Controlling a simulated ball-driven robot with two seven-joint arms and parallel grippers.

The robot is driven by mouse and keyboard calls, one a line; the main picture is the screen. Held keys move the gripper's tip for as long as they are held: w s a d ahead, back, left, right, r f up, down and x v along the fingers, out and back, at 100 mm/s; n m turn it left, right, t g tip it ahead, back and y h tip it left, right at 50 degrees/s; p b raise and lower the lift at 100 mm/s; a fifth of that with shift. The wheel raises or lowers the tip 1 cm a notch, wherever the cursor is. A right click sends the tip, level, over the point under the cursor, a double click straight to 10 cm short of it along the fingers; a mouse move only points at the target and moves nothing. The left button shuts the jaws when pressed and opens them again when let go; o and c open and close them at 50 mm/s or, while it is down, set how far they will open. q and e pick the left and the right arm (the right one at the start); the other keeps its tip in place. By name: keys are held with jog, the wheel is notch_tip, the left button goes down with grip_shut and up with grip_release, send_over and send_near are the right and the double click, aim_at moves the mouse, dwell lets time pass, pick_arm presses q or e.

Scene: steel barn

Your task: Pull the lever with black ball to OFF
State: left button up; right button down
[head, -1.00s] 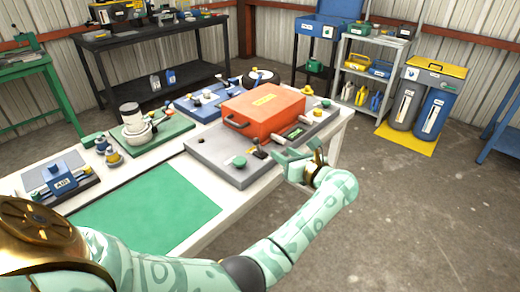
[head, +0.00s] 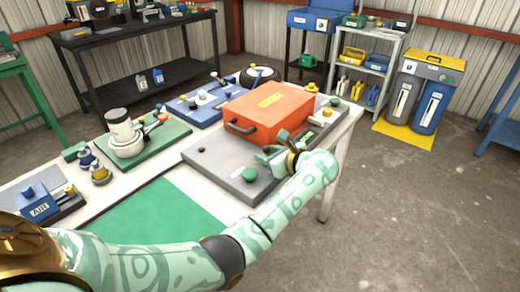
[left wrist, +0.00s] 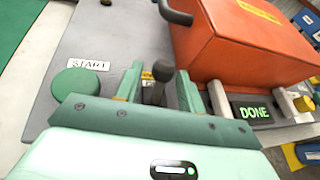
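The lever with a black ball (left wrist: 163,71) stands on the grey panel (left wrist: 85,25), between the START label and the orange box in the left wrist view. My left gripper (left wrist: 158,80) is open, with one green finger on each side of the lever; I cannot tell whether either finger touches it. In the head view my left gripper (head: 277,157) is over the panel's front part and hides most of the lever. A small yellow label shows beside the lever, too small to read. My right gripper is in neither view.
An orange box (head: 268,108) with a dark handle sits just behind the gripper. A green button (left wrist: 75,83) lies left of the lever, by the START label (left wrist: 88,65). A lit DONE display (left wrist: 252,112) is to the right. A green mat (head: 160,215) lies bare in front.

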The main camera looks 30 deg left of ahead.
pick_arm(q)
jog(key=shift+a, duration=0.2)
grip_shut()
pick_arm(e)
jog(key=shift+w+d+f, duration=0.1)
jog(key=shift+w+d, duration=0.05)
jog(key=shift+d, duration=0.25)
